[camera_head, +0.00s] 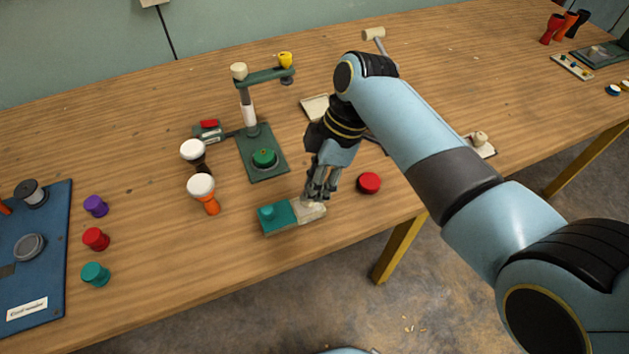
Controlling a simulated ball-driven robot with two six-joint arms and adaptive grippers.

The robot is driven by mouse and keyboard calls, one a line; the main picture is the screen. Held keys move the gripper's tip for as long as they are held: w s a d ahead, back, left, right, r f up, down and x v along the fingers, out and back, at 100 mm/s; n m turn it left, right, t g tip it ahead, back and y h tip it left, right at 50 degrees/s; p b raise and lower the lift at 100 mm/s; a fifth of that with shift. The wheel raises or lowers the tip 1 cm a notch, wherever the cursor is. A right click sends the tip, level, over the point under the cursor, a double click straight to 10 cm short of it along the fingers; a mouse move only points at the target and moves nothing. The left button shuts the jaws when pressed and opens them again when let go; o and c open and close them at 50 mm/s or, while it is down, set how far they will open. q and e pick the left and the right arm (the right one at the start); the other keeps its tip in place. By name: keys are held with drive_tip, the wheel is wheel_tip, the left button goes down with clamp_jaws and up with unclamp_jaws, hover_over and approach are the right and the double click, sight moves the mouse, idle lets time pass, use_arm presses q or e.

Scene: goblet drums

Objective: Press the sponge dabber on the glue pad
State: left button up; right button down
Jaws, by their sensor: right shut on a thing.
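My right gripper (319,192) points down at the right end of a small teal tray (288,224). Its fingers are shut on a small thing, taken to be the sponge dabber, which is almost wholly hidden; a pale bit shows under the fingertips. The pale glue pad (316,212) fills the right part of the tray, right below the fingertips. I cannot tell whether the dabber touches the pad. A teal round knob (267,213) stands at the tray's left end. My left gripper is not in view.
A red round piece (369,183) lies just right of the gripper. A green press stand (264,159) is behind left, with white-topped goblet drums (201,187) beside it. A blue board (32,262) and several coloured caps (96,239) are at the left. The table's front edge is near.

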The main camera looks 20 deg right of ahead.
drive_tip(key=shift+f, duration=0.35)
drive_tip(key=shift+s+f, duration=0.1)
idle(1.7)
wheel_tip(320, 180, up, 7)
drive_tip(key=p, duration=0.8)
idle(0.6)
